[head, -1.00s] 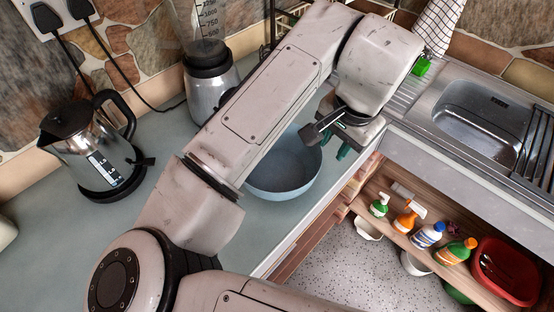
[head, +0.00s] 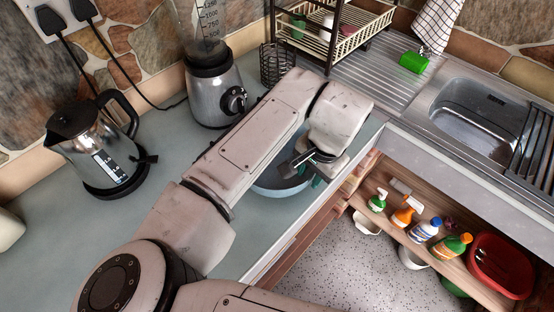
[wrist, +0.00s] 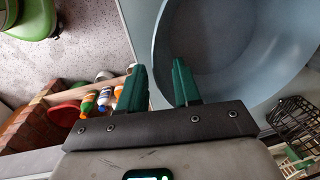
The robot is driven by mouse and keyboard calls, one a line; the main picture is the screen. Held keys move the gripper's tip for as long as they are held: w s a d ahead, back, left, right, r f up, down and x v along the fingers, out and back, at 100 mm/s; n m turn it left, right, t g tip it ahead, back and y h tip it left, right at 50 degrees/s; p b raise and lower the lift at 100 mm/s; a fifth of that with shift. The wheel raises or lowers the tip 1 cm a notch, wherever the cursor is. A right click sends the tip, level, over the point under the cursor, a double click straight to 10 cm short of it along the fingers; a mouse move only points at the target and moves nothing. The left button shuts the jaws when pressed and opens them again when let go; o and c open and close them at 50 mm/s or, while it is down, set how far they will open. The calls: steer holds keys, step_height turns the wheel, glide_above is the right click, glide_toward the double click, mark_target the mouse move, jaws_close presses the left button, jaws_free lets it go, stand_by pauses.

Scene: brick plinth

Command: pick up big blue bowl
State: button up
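The big blue bowl (head: 279,189) sits on the counter near its front edge, partly hidden under my arm in the head view. In the wrist view the bowl (wrist: 225,45) fills the upper right, with its pale rim and inside showing. My gripper (head: 310,177) is at the bowl's right side in the head view. In the wrist view my gripper (wrist: 158,85) has its green fingers apart with nothing held. The left finger appears outside the rim and the right finger overlaps the bowl's inside. Whether they touch it is unclear.
A blender (head: 213,90) and a kettle (head: 95,150) stand behind and left on the counter. A wire basket (head: 277,66) and dish rack (head: 345,25) are at the back, near the sink (head: 480,115). Bottles (head: 423,230) and a red tub (head: 500,267) sit on the low shelf.

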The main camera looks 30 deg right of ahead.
steer(key=shift+f, duration=0.75)
steer(key=shift+c, duration=0.3)
steer(key=shift+w, duration=0.1)
jaws_close()
stand_by(0.4)
